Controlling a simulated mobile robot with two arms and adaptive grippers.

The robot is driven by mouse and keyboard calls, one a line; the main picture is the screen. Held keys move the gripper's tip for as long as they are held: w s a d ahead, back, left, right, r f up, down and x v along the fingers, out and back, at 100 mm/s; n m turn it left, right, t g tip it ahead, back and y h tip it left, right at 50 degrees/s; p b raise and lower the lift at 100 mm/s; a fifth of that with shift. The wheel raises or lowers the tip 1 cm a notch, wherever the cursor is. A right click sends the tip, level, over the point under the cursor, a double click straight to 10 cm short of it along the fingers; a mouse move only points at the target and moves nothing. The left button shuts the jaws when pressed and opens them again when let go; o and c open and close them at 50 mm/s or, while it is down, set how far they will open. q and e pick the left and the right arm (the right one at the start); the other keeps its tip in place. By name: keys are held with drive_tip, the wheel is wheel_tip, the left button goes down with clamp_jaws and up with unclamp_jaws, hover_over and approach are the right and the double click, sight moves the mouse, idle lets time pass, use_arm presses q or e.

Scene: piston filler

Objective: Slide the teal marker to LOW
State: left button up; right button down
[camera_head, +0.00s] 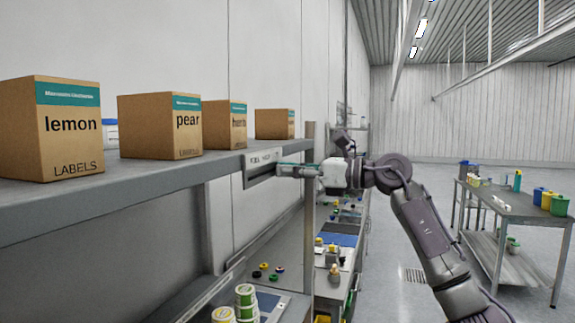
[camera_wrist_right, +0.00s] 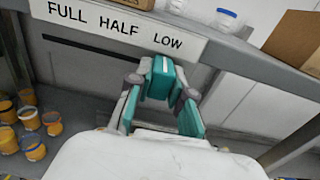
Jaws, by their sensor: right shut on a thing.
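The teal marker (camera_wrist_right: 162,74) with a white line on it sits at the right part of a dark slot, below the word LOW on the white label plate (camera_wrist_right: 120,28). The plate reads FULL, HALF, LOW from left to right in the right wrist view. My right gripper (camera_wrist_right: 162,92) is shut on the marker, one finger on each side. In the head view the plate (camera_head: 262,158) hangs on the shelf's front edge, and my right gripper (camera_head: 285,171) reaches it from the right. My left gripper is not in view.
Cardboard boxes marked lemon (camera_head: 68,140) and pear (camera_head: 160,128) stand with others on the grey shelf (camera_head: 120,180). A post (camera_head: 309,215) stands close to my right gripper. Orange jars (camera_wrist_right: 28,118) are lower left in the wrist view. A side table (camera_head: 515,208) stands at right.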

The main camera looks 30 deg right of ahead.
drive_tip(key=shift+w+d+r, duration=0.1)
drive_tip(key=shift+d, duration=0.2)
drive_tip(key=shift+a+r, duration=0.1)
drive_tip(key=shift+a, duration=0.1)
drive_tip(key=c, duration=1.5)
unclamp_jaws()
drive_tip(key=shift+o, duration=2.3)
drive_tip(key=shift+w+d+f, duration=0.1)
drive_tip(key=shift+d+f, duration=0.05)
drive_tip(key=shift+f, duration=0.05)
drive_tip(key=shift+s, duration=0.2)
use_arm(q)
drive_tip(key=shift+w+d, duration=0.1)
use_arm(e)
drive_tip(key=v, duration=1.1)
drive_tip(key=shift+s+d, duration=0.2)
drive_tip(key=shift+d, duration=0.15)
